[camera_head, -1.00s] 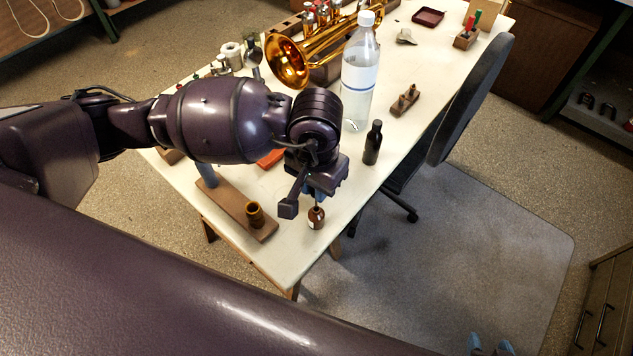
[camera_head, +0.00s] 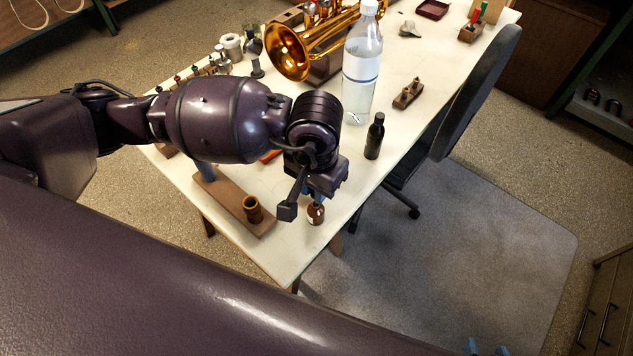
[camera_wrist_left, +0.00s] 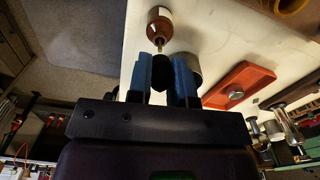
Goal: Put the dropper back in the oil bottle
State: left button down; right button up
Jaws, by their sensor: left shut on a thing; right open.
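The oil bottle (camera_head: 316,215) is small and amber with a pale label. It stands near the table's front corner and also shows in the left wrist view (camera_wrist_left: 160,24). My left gripper (camera_head: 318,195) is directly over it, pointing down. In the left wrist view its blue fingers (camera_wrist_left: 160,78) are shut on the dropper's dark bulb (camera_wrist_left: 159,76). The dropper lines up with the bottle's neck; I cannot tell whether its tip is inside. My right gripper (camera_head: 487,349) shows only as blue fingertips, apart, at the bottom edge, away from the table.
A dark bottle (camera_head: 375,137) and a tall clear bottle (camera_head: 361,80) stand behind to the right. A wooden base (camera_head: 222,196) with a brass cup (camera_head: 252,209) lies to the left. A red tray (camera_wrist_left: 240,84) and the horn (camera_head: 290,52) are further back.

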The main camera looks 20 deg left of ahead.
pick_arm(q)
jog(key=shift+f+b, duration=1)
jog(key=shift+f, duration=0.75)
pick_arm(e)
jog(key=shift+s+f+g, duration=0.15)
jog(key=shift+s+f, duration=0.25)
jog(key=shift+f, duration=0.45)
jog(key=shift+s+f+g, duration=0.15)
jog(key=shift+s+f, duration=0.2)
jog(key=shift+f, duration=0.45)
pick_arm(q)
jog(key=c, duration=1)
grip_release()
jog(key=shift+o, duration=0.2)
notch_tip(320, 180, up, 11)
jog(key=shift+p, duration=0.7)
pick_arm(e)
jog(key=w+r+t, duration=0.1)
jog(key=w+r, duration=0.2)
jog(key=r, duration=0.2)
jog(key=shift+w+a, duration=0.2)
jog(key=shift+w, duration=0.05)
